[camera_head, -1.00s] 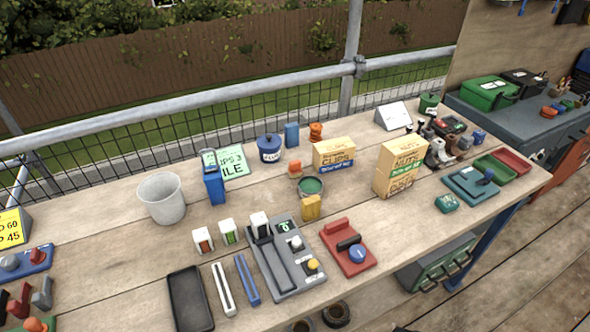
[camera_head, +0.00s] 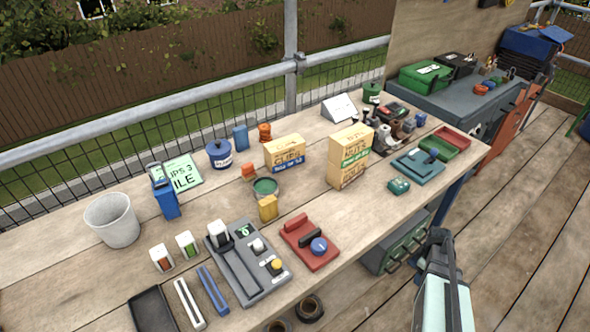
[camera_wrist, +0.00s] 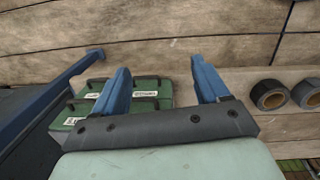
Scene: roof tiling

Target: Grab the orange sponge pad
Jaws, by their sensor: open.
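A small orange block (camera_head: 248,172), which looks like the sponge pad, lies on the wooden bench in the head view, behind the green-topped pot (camera_head: 265,188) and left of the yellow boxes. It does not show in the wrist view. My gripper (camera_wrist: 160,78) is open and empty in the wrist view, its two blue fingers apart over the bench's front edge and a green drawer case. In the head view, part of my arm shows at the lower right, in front of the bench and well away from the orange block.
A yellow block (camera_head: 267,208) stands close in front of the pot. A yellow clips box (camera_head: 285,151), stacked yellow boxes (camera_head: 348,158), a blue lidded pot (camera_head: 219,154) and a blue container (camera_head: 166,199) stand around. A green drawer case (camera_wrist: 145,92) sits below the bench.

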